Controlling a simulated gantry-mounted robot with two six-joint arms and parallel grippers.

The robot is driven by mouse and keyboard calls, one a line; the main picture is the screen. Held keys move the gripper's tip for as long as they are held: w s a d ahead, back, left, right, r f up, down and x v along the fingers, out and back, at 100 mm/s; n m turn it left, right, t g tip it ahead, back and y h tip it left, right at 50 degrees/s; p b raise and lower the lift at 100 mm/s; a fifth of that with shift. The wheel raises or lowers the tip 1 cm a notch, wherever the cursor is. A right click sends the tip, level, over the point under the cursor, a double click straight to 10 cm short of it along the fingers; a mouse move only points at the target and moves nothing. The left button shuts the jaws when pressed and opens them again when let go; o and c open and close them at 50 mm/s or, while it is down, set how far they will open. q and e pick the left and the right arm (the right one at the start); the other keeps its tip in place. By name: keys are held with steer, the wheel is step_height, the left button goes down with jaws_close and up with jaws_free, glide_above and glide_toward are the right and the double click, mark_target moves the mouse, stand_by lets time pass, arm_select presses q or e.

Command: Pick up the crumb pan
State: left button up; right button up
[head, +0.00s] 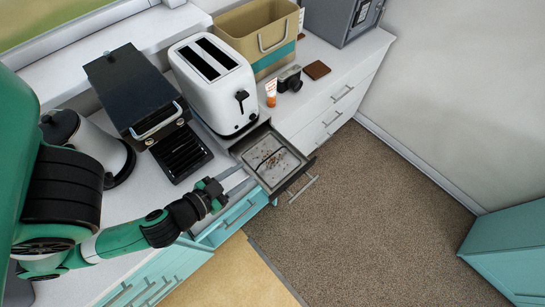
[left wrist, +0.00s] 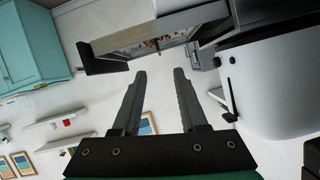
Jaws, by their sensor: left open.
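The crumb pan (head: 284,170) is a shallow grey tray with brown crumbs on its floor and a black strip on its front edge. It sticks out from under the white toaster (head: 213,82), toward the counter's front edge. My left gripper (head: 236,181) is just left of the pan, with its fingers pointing at the pan's side. In the left wrist view, the left gripper (left wrist: 158,75) is open and empty, and the pan (left wrist: 150,35) lies ahead of the fingertips, apart from them. My right gripper is not in view.
A black grill-like appliance (head: 128,88) and a kettle (head: 95,145) stand left of the toaster. A tan and teal bin (head: 262,35), an orange-capped tube (head: 271,92), a camera (head: 289,79) and a brown wallet-like item (head: 317,70) are beyond it. Floor (head: 390,210) is clear.

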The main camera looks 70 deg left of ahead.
mark_target(269, 157)
arm_select(q)
steer(key=p+x, duration=0.2)
steer(key=x, duration=0.4)
steer(key=shift+w+a+r, duration=0.1)
steer(key=shift+w+a, duration=0.1)
steer(key=x, duration=0.5)
steer(key=shift+w, duration=0.15)
jaws_close()
stand_by(1.1)
